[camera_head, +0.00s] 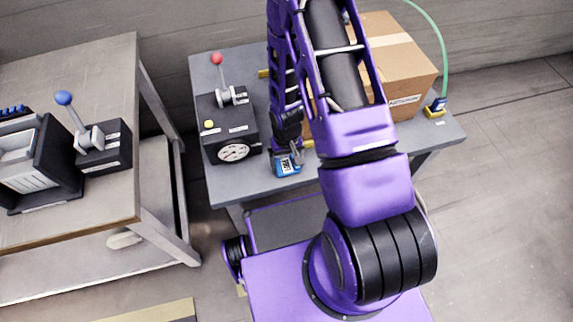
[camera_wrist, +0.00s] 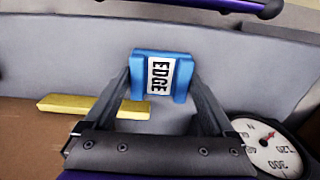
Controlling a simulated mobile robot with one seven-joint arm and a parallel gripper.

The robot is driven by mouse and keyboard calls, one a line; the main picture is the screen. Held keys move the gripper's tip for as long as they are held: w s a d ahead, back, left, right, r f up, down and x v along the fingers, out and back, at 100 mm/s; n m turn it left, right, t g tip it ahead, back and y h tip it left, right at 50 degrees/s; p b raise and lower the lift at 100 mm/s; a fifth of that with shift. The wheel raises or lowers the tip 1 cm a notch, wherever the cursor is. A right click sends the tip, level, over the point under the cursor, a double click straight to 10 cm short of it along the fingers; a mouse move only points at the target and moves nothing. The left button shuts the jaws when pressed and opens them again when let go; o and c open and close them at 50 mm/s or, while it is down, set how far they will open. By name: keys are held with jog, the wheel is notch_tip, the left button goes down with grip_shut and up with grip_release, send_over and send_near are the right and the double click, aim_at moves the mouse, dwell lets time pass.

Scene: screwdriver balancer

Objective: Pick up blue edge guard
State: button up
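The blue edge guard (camera_head: 287,164) is a small blue piece with a white label, at the front edge of the grey table in the head view. In the wrist view, the blue edge guard (camera_wrist: 181,88) shows its label reading EDGE. My gripper (camera_head: 287,147) points down at the guard. In the wrist view, the fingers of my gripper (camera_wrist: 161,80) stand on either side of the guard, their tips at its sides with no clear gap. I cannot tell whether they press on it. The guard's underside is hidden.
A black control box (camera_head: 228,128) with a red-knobbed lever and a dial (camera_wrist: 270,148) stands close beside my gripper. A cardboard box (camera_head: 405,62) is behind my arm. A yellow block (camera_wrist: 85,104) lies nearby. Another table (camera_head: 100,190) stands at left.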

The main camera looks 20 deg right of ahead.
jog(key=c, duration=0.7)
jog(key=shift+r, duration=0.1)
